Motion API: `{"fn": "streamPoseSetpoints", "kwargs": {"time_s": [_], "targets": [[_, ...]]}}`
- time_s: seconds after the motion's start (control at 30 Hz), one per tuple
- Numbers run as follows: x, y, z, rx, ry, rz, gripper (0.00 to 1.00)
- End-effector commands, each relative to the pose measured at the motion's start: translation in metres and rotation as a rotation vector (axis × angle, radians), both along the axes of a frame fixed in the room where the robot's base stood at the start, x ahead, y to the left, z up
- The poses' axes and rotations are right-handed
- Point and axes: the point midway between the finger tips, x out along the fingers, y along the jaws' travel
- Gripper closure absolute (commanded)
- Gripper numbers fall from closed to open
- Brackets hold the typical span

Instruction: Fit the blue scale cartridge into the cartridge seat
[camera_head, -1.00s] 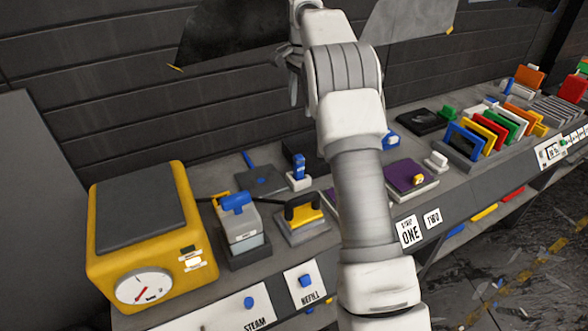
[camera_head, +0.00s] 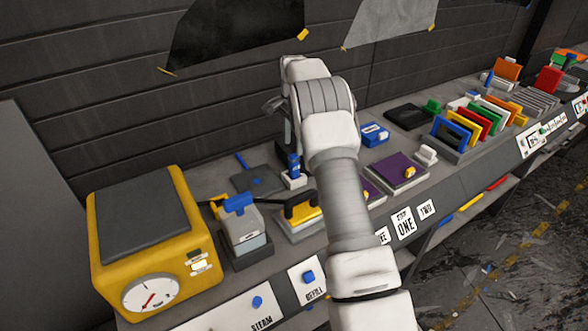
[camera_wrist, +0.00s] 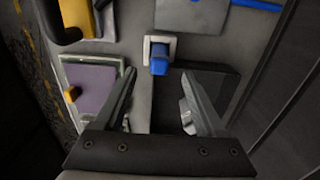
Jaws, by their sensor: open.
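A blue upright block in a white square base (camera_head: 293,172) stands on the bench left of my arm. In the wrist view, the blue block (camera_wrist: 159,62) is just beyond my gripper (camera_wrist: 158,85), roughly centred between the fingers. My gripper is open and nothing is between its fingers; my arm hides it in the head view. Another blue block with a pale top (camera_head: 375,134) lies right of my arm. I cannot tell for certain which blue piece is the scale cartridge, or which base is the cartridge seat.
A yellow steam unit with a dial (camera_head: 150,240) stands at the left. A grey tool with a blue handle (camera_head: 242,225) and a yellow tool with a black handle (camera_head: 300,216) are near it. Purple pads (camera_head: 397,170) and coloured upright panels (camera_head: 470,125) lie to the right.

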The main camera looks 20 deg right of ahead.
Motion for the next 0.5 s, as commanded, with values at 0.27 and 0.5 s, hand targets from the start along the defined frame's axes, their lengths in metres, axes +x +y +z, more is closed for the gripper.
{"fn": "streamPoseSetpoints", "kwargs": {"time_s": [0.27, 0.5], "targets": [[0.0, -0.001, -0.022, 0.0, 0.001, 0.0, 0.28], [-0.001, -0.003, -0.057, 0.0, 0.003, 0.001, 0.28]]}}
